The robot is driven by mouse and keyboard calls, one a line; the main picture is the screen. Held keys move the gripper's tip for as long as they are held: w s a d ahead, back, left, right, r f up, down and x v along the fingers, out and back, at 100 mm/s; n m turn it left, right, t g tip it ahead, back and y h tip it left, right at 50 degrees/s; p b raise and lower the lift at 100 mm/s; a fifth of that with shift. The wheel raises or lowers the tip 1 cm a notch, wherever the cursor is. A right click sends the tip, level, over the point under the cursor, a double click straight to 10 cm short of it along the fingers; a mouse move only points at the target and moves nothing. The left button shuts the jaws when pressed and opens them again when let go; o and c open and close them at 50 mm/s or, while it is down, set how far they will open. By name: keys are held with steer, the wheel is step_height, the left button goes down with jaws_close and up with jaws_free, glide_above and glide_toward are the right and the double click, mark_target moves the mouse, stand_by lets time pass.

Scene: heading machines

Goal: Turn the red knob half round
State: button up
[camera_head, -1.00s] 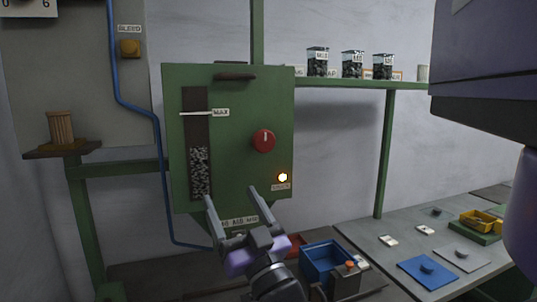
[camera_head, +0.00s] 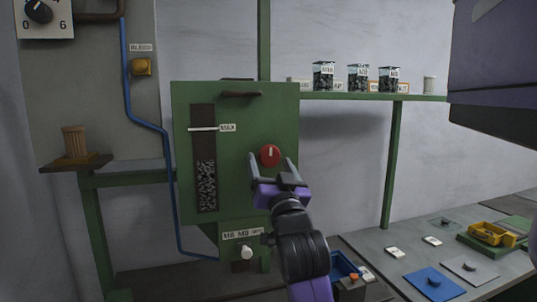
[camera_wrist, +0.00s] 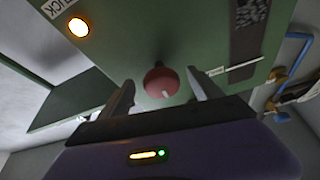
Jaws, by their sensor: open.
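The red knob (camera_head: 270,155) sits on the front of the green machine box (camera_head: 235,190), right of the level window. A pale pointer line on it stands about upright in the head view. My gripper (camera_head: 272,160) is open, its two fingers on either side of the knob as seen in the head view. In the wrist view the red knob (camera_wrist: 162,82) lies between the two spread fingers (camera_wrist: 160,92), near their tips. I cannot tell whether either finger touches it. The lit amber lamp (camera_wrist: 78,28) shows in the wrist view; my gripper hides it in the head view.
A blue hose (camera_head: 150,125) runs down left of the box. A dark handle (camera_head: 242,94) juts from the box above the knob. A white-tipped lever (camera_head: 246,253) is below. A shelf with jars (camera_head: 358,78) and a bench with trays (camera_head: 433,284) lie right.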

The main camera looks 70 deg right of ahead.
steer(key=shift+p+x, duration=0.3)
steer(key=shift+x, duration=1)
steer(key=c, duration=1.3)
steer(key=shift+c, duration=0.2)
